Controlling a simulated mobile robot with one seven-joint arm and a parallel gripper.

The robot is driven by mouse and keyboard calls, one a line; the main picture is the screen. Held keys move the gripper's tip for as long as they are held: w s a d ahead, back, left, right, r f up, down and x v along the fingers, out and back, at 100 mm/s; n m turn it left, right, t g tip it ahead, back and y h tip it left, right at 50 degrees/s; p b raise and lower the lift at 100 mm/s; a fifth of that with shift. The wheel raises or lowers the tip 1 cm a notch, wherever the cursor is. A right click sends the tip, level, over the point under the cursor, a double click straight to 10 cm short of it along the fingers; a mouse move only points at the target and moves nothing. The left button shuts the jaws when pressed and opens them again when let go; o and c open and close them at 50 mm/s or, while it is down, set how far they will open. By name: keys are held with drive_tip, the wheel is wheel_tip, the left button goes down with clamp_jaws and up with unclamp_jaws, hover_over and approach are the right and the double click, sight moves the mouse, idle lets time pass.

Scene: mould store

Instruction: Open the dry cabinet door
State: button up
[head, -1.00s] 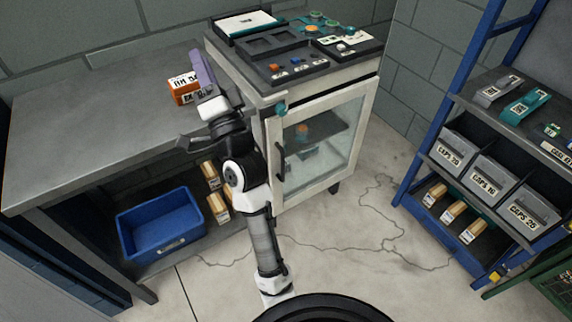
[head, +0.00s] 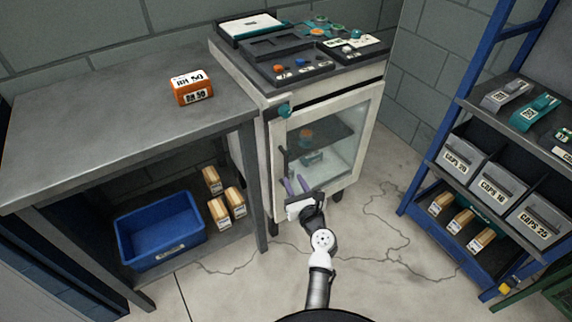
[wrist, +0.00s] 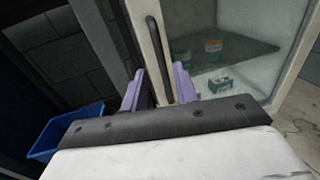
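The dry cabinet (head: 245,120) is pale, with a glass-fronted door (head: 345,130) that looks shut. A dark vertical handle (head: 284,163) is at the door's left edge; it also shows in the wrist view (wrist: 158,48). My gripper (head: 296,186) is low in front of the door, close to the handle's lower end. In the wrist view its two purple fingers (wrist: 158,86) are apart with nothing held between them. The handle appears beyond the fingertips, in line with the gap. I cannot tell the exact distance. Items on a shelf show through the glass.
A grey workbench (head: 100,110) with an orange box (head: 192,88) stands left. Below it are a blue bin (head: 160,230) and several small boxes. A blue rack (head: 425,175) with labelled bins stands right. Cracked floor between cabinet and rack is clear.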

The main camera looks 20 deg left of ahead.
sight(287, 167)
drive_tip(key=x, duration=0.8)
drive_tip(key=shift+c, duration=0.2)
clamp_jaws()
